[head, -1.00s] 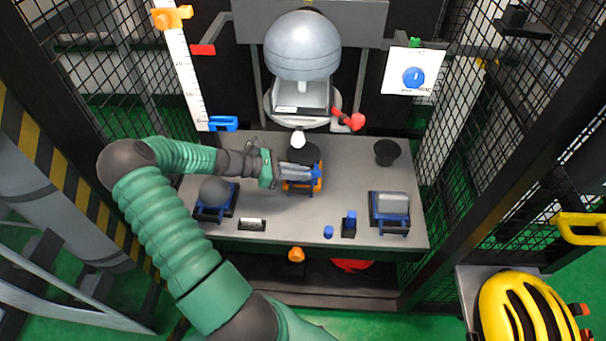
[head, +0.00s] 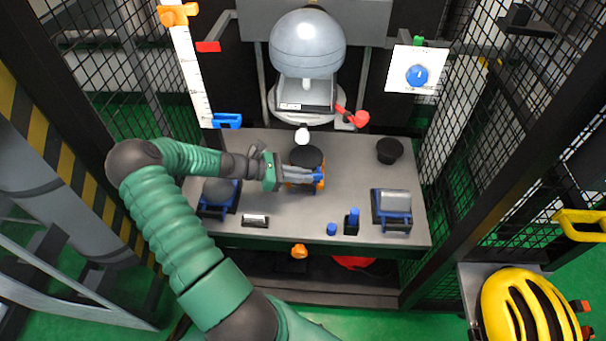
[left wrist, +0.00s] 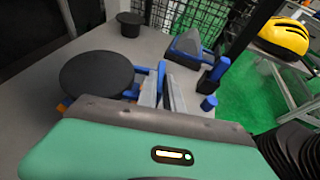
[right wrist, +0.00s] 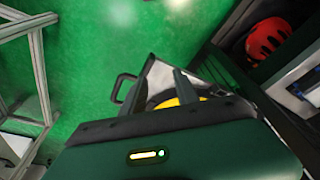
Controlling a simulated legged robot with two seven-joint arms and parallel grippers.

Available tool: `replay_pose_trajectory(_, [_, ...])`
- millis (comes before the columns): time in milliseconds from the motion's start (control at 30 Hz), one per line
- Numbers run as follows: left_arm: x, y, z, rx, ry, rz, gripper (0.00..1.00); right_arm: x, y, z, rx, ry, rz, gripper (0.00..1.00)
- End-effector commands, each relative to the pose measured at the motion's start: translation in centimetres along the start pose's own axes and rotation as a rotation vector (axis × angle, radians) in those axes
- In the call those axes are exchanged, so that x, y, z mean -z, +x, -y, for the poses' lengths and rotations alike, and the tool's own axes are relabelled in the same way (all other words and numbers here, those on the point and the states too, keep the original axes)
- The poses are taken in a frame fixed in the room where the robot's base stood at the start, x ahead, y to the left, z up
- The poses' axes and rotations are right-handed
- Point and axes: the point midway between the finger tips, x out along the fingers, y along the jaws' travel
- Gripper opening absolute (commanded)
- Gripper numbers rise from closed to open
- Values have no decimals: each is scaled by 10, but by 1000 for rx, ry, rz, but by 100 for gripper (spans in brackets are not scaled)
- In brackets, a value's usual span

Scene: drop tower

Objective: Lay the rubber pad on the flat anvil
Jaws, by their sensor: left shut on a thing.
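The black round pad (head: 306,157) is at the middle of the bench in the head view, with blue and orange parts at its near side. In the left wrist view the disc (left wrist: 97,77) lies flat, left of the fingers. My left gripper (head: 312,174) is shut on the blue handle beside the disc; its fingers also show in the left wrist view (left wrist: 163,92). I cannot tell a separate flat anvil beneath the disc. My right gripper (right wrist: 172,85) shows only in its wrist view, away from the bench; its finger gap is unclear.
A grey dome (head: 219,190) and a grey block (head: 394,201) sit in blue holders left and right. Small blue pieces (head: 352,218) are near the front edge. The grey headform (head: 307,43) hangs behind.

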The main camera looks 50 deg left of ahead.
Motion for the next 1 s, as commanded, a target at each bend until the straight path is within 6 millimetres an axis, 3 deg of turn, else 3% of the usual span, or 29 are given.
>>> replay_pose_trajectory(400, [0, 0, 0, 0, 1, 1, 0, 1, -4, 0, 0, 0, 0, 36])
replay_pose_trajectory(433, [0, 0, 0, 0, 1, 1, 15, 1, -4, 0, 0, 0, 0, 36])
replay_pose_trajectory(600, [0, 0, 0, 0, 0, 1, 36, 1, -4, 0, 0, 0, 0, 36])
replay_pose_trajectory(867, [1, 0, 0, 0, -2, -1, 36, 1, -4, 0, 0, 0, 0, 36])
replay_pose_trajectory(1000, [-1, -14, -1, -2, -2, -1, 36, 3, -11, 0, 0, 0, 0, 36])
